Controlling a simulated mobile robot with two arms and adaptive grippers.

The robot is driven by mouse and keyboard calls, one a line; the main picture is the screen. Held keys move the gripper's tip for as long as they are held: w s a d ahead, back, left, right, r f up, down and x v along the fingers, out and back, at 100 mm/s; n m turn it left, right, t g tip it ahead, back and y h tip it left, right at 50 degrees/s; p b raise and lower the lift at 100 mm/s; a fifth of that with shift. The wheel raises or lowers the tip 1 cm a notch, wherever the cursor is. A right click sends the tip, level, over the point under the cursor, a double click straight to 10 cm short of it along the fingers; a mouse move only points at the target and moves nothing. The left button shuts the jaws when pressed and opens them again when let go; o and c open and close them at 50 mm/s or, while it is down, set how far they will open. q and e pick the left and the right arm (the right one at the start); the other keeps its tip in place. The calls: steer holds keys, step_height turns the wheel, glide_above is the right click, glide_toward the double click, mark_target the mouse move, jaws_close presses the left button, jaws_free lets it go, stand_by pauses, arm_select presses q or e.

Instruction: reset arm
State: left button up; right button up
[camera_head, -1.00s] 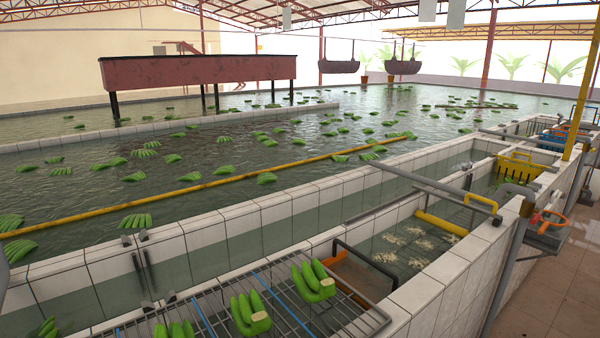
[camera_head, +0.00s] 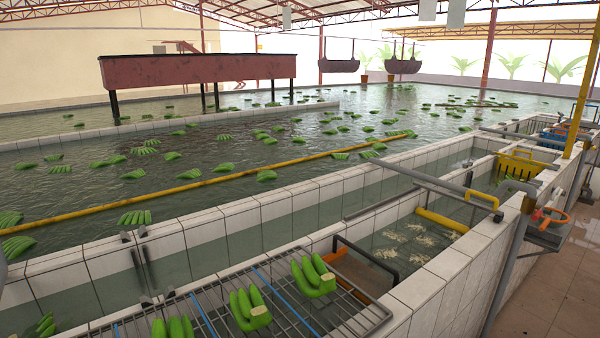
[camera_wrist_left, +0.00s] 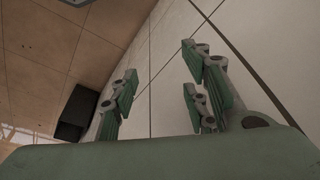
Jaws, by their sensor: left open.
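My left gripper (camera_wrist_left: 160,98) shows in the left wrist view with its green-padded fingers spread apart and nothing between them. It faces a pale tiled surface (camera_wrist_left: 168,50) with dark joints. Neither gripper shows in the head view. A grey curved piece at the head view's lower left edge is too cut off to tell. Hanging stems are not clearly visible in these frames.
Green banana clusters (camera_head: 249,309) lie on a wire rack (camera_head: 340,310) at the front. Tiled tank walls (camera_head: 240,222) surround water with floating bananas. A yellow pole (camera_head: 200,185) crosses the water. Brown floor (camera_head: 560,290) is clear at right. A dark box (camera_wrist_left: 76,112) shows in the wrist view.

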arm_select(q)
steer(key=s+a+f+g+b, duration=0.1)
steer(key=s+f, duration=0.3)
steer(key=f, duration=0.7)
steer(key=s+f+b, duration=0.2)
steer(key=s+f, duration=0.2)
steer(key=f, duration=0.8)
steer(key=s+a+f+b, duration=0.1)
steer(key=s+a+f, duration=0.1)
steer(key=s+f, duration=0.7)
steer(key=s, duration=0.3)
steer(key=shift+a+f+g+b, duration=0.2)
steer(key=shift+f+g+b, duration=0.15)
steer(key=shift+f+g, duration=0.05)
